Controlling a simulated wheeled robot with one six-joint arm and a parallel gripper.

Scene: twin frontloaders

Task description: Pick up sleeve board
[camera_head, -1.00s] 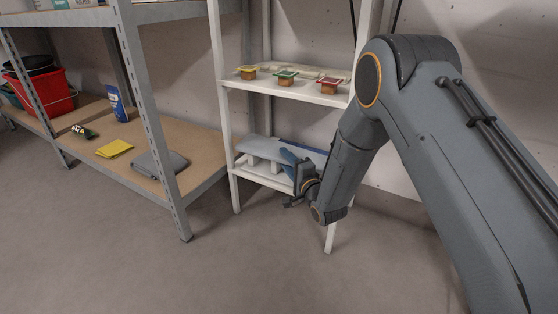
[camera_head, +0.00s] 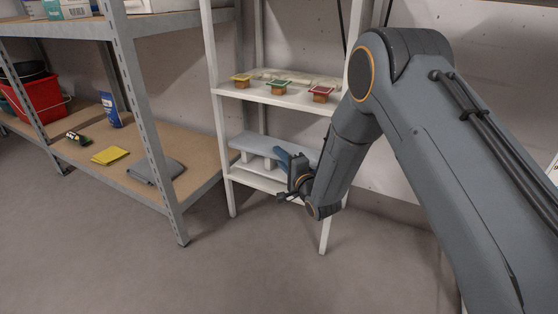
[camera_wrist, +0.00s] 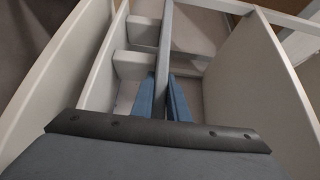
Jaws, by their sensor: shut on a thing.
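The sleeve board (camera_head: 262,147) has a long pale blue-grey top with whitish supports beneath. It is at the lower shelf of the narrow white rack in the head view. My gripper (camera_head: 283,160) is at its front side, towards the right. In the wrist view the two blue fingers (camera_wrist: 163,100) are closed on a narrow grey bar (camera_wrist: 165,50) that seems to be part of the board. The board's right end is partly hidden behind my arm. I cannot tell clearly whether its base touches the shelf.
The white rack's upper shelf (camera_head: 265,96) holds small coloured-topped blocks just above. Its front posts (camera_head: 220,130) stand close by. A metal shelving unit at left holds a red bucket (camera_head: 36,103), a yellow cloth (camera_head: 110,156) and a grey folded cloth (camera_head: 155,171). The floor in front is clear.

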